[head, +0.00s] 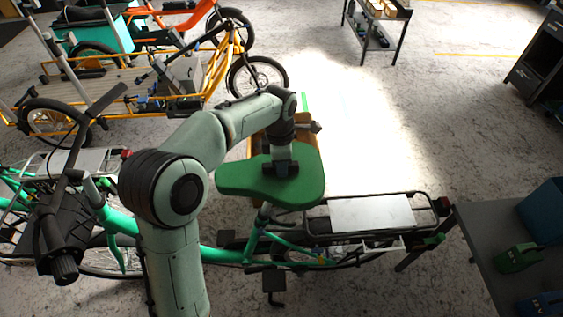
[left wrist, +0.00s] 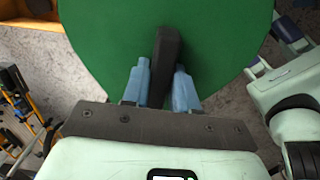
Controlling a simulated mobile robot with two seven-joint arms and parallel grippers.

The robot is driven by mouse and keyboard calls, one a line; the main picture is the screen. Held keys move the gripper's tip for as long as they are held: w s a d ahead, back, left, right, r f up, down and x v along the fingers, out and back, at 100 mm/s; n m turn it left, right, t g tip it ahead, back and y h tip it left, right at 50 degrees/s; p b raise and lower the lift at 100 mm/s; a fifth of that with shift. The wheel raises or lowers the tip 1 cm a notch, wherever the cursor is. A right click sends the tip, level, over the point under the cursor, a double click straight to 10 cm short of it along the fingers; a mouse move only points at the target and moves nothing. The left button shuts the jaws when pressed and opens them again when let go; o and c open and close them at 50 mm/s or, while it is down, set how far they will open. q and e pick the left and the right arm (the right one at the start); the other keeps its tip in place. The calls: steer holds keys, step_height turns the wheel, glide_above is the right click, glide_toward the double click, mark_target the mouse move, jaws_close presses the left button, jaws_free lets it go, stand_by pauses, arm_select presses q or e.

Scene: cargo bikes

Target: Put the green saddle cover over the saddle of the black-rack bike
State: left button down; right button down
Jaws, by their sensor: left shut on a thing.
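The green saddle cover (head: 240,181) is in the middle of the head view, level above the seat post of the teal bike (head: 225,254). That bike has a black rear rack (head: 322,224) with a pale plate on it. The saddle itself is hidden by the cover; I cannot tell whether the cover rests on it or hovers just above. My left gripper (head: 281,167) points down at the cover's top. In the left wrist view, the gripper (left wrist: 162,82) is shut on the dark upright tab (left wrist: 166,52) of the cover (left wrist: 100,30).
A white rack (head: 92,160) and dark handlebars (head: 72,205) stand at the left. A yellow cargo bike (head: 200,90) is behind. A grey table (head: 480,222) with a green thing (head: 516,258) and a blue bin (head: 546,212) is at the right. A wooden surface (head: 262,142) lies behind the cover.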

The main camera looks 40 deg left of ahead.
arm_select(q)
steer(key=c, duration=0.8)
jaws_free()
step_height(320, 180, up, 13)
steer(key=shift+s+a+r+p, duration=0.1)
steer(key=shift+a+r+p, duration=0.05)
steer(key=shift+p, duration=1.1)
arm_select(e)
steer(key=w+r, duration=0.2)
steer(key=r, duration=0.1)
